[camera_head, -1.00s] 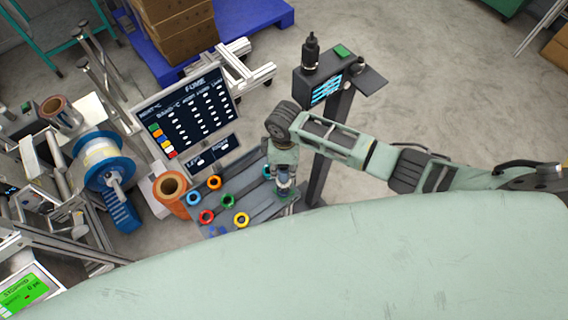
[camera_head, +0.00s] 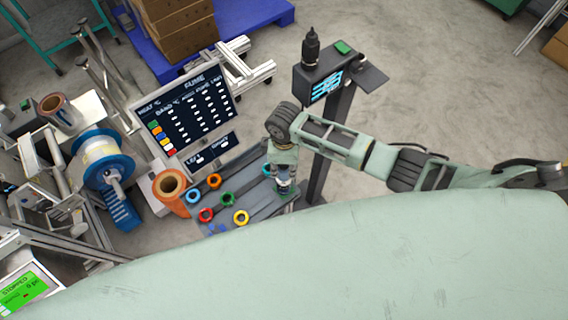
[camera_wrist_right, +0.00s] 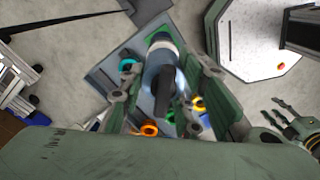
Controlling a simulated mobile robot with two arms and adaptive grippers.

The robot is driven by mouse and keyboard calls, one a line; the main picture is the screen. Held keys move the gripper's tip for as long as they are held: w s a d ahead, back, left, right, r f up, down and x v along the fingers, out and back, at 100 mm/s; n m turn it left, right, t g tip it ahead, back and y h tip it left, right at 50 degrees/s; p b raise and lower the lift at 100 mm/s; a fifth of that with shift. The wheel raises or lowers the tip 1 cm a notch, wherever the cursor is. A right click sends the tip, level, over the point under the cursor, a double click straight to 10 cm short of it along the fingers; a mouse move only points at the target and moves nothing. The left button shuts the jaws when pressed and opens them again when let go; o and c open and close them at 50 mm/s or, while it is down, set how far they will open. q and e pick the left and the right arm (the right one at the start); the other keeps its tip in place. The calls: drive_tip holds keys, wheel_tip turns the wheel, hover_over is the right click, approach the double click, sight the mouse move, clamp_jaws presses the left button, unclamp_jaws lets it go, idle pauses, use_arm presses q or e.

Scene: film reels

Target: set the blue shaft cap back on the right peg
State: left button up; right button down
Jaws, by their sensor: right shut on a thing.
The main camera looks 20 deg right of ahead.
drive_tip(key=shift+f, duration=0.2)
drive_tip(key=shift+f, duration=0.4)
drive_tip(key=shift+f+b, duration=0.3)
drive_tip(key=shift+f, duration=0.05)
idle(0.4)
drive_tip(key=c, duration=1.2)
unclamp_jaws()
wheel_tip(320, 180, up, 8)
drive_tip(key=shift+f, duration=0.25)
